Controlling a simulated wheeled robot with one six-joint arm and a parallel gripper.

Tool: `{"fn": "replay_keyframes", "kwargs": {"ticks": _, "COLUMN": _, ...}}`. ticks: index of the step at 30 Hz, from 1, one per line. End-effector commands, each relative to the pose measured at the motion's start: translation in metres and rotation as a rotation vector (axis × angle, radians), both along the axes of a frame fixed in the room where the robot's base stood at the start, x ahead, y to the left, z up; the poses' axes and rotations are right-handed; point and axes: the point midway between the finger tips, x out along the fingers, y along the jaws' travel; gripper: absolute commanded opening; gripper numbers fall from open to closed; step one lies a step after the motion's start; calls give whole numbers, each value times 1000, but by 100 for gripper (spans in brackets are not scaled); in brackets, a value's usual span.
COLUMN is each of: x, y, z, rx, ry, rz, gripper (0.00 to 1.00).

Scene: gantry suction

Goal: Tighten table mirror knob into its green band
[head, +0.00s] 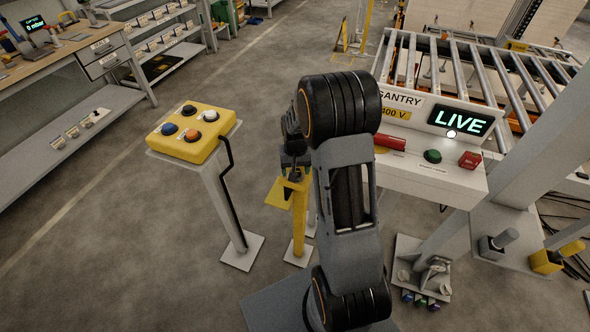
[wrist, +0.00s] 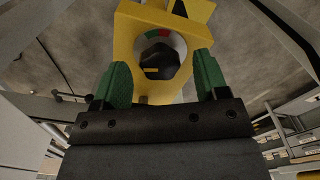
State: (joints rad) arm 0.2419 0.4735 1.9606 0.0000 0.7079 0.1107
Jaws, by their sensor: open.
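The black table mirror knob (wrist: 160,62) sits in a round dial (wrist: 178,45) on a yellow plate, seen in the wrist view. A small yellow mark (wrist: 152,70) is on the knob's left lower part. The dial's top edge has a green band (wrist: 152,35) and a red band beside it on the right. My gripper (wrist: 162,66) is open, its green fingers apart on the left and right of the knob in the picture. I cannot tell whether they touch it. In the head view my gripper (head: 294,165) is dark and mostly hidden by my arm, above a yellow post (head: 299,215).
A yellow button box (head: 192,142) on a grey post stands to the left. A white gantry panel (head: 440,178) with a LIVE display (head: 460,121) stands to the right, before a roller conveyor (head: 490,75). Open floor lies at the left front.

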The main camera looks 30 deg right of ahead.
Motion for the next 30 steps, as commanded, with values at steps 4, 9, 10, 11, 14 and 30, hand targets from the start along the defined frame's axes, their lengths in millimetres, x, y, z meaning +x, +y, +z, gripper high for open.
{"fn": "replay_keyframes", "kwargs": {"ticks": 4, "x": 0, "y": 0, "z": -5, "rx": 0, "ry": 0, "rz": 0, "gripper": 67}}
{"fn": "replay_keyframes", "kwargs": {"ticks": 9, "x": 0, "y": 0, "z": -6, "rx": 0, "ry": -1, "rz": 0, "gripper": 67}}
{"fn": "replay_keyframes", "kwargs": {"ticks": 10, "x": 0, "y": 0, "z": -6, "rx": 0, "ry": -1, "rz": 0, "gripper": 67}}
{"fn": "replay_keyframes", "kwargs": {"ticks": 11, "x": 0, "y": 0, "z": -6, "rx": 0, "ry": -1, "rz": 0, "gripper": 67}}
{"fn": "replay_keyframes", "kwargs": {"ticks": 14, "x": 0, "y": 0, "z": -6, "rx": 0, "ry": -1, "rz": 0, "gripper": 63}}
{"fn": "replay_keyframes", "kwargs": {"ticks": 30, "x": 0, "y": 0, "z": -6, "rx": 0, "ry": -1, "rz": 0, "gripper": 18}}
